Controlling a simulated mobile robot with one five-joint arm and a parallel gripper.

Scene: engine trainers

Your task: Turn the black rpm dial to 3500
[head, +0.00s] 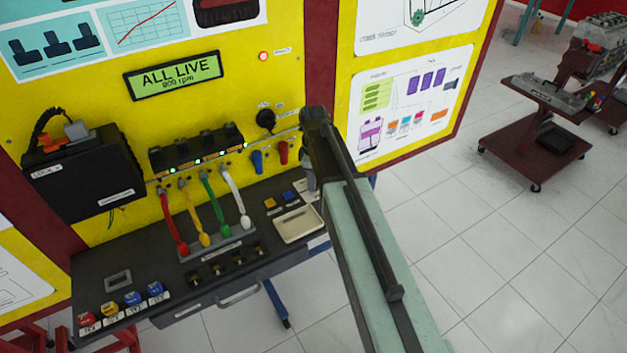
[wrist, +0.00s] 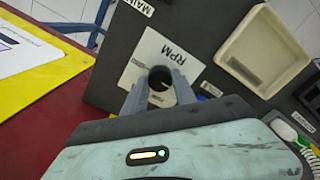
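The black rpm dial (wrist: 161,79) stands on a white plate marked RPM (wrist: 150,52) in the wrist view. My gripper (wrist: 160,85) has its two grey fingers spread apart, one on each side of the dial. I cannot tell whether either finger touches it. Any pointer or scale by the dial is hidden or too small to read. In the head view my arm hides the dial, and my gripper (head: 311,182) shows only partly at the right end of the bench. The green display (head: 174,76) reads ALL LIVE, 900 rpm.
A cream tray (head: 299,223) and blue and yellow buttons sit near my gripper on the dark bench. Red, yellow, green and white leads (head: 206,210) hang further left. A black round knob (head: 266,118) is on the yellow panel.

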